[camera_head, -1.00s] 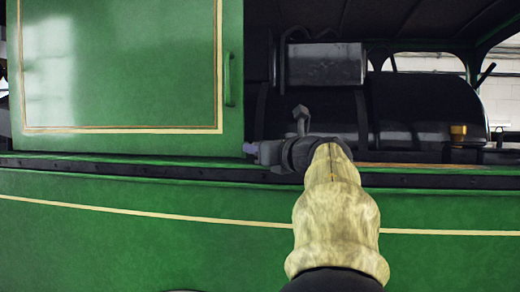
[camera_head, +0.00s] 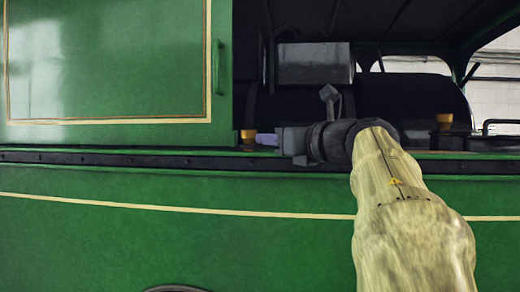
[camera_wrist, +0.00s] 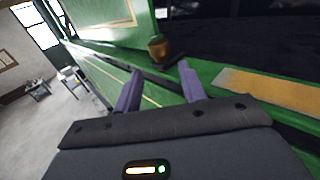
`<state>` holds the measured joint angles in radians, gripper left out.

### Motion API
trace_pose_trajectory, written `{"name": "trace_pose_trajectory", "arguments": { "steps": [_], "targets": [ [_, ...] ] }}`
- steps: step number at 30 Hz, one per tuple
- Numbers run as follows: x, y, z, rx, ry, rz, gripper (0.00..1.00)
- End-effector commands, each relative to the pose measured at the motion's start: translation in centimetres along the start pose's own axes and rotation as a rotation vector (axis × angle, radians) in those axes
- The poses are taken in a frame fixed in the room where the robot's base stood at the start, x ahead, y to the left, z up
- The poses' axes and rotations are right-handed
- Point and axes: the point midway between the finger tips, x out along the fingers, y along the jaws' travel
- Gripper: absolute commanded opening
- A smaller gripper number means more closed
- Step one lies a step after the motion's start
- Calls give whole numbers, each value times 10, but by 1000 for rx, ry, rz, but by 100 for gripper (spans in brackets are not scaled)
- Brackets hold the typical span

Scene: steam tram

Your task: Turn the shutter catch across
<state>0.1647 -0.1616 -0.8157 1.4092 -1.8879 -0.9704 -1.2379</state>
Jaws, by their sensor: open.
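The green shutter panel (camera_head: 120,65) with a gold line and a green handle (camera_head: 218,67) fills the upper left of the head view. A brass-coloured knob (camera_head: 248,136) stands on the sill at its lower right corner. In the wrist view the knob (camera_wrist: 157,48) has a small dark piece (camera_wrist: 174,60) beside it. This looks like the shutter catch, but I cannot tell its exact shape. My gripper (camera_wrist: 160,72) is open, its purple fingers apart and empty, with the knob and dark piece just beyond the tips. In the head view my gripper (camera_head: 266,139) is just right of the knob.
A dark sill (camera_head: 100,157) runs along the green tram side (camera_head: 150,235). Another brass-coloured piece (camera_head: 443,121) stands to the right. A dark metal box (camera_head: 315,63) hangs in the opening above my wrist. The wrist view shows open floor (camera_wrist: 45,125) at left.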

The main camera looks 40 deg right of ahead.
Motion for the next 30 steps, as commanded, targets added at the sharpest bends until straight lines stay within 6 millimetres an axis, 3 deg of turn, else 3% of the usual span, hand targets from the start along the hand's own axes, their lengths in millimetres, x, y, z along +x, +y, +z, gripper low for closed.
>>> {"name": "trace_pose_trajectory", "arguments": {
  "steps": [6,12,30],
  "targets": [
    [-45,0,-4,-2,-2,-3,41],
    [-71,0,-2,-1,1,-1,41],
    [-74,0,-1,0,2,1,41]
  ]
}}
